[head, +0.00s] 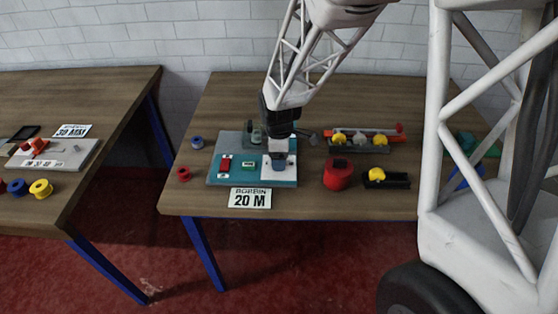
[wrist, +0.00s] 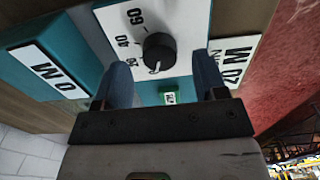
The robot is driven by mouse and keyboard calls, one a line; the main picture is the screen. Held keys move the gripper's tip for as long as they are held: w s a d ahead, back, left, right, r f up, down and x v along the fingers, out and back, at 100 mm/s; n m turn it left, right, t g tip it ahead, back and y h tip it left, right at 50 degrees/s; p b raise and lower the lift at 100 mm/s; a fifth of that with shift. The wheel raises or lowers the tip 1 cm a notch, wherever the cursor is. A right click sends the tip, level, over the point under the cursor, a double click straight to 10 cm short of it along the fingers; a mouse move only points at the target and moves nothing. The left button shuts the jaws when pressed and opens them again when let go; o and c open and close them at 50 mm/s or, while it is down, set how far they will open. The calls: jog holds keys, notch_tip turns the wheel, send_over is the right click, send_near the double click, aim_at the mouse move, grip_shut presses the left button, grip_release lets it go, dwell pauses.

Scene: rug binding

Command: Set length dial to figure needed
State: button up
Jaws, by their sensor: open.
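A round black length dial (wrist: 158,52) with a white pointer mark sits on a white scale plate (wrist: 178,20) printed 20, 40 and 60. The pointer is turned to the side of the 20; its exact reading is hard to tell. My gripper (wrist: 163,62) is open, its two fingers either side of the dial with gaps between. In the head view my gripper (head: 280,155) is over the white plate on the teal-and-grey machine (head: 232,181) and hides much of the dial. A sign reading "BOBBIN 20 M" (head: 250,198) stands at the machine's front.
Another table (head: 110,90) stands left across a gap.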

jog(key=shift+f, duration=1.1)
jog(key=c, duration=0.9)
jog(key=shift+m, duration=0.4)
jog(key=m, duration=0.4)
jog(key=shift+m, duration=2)
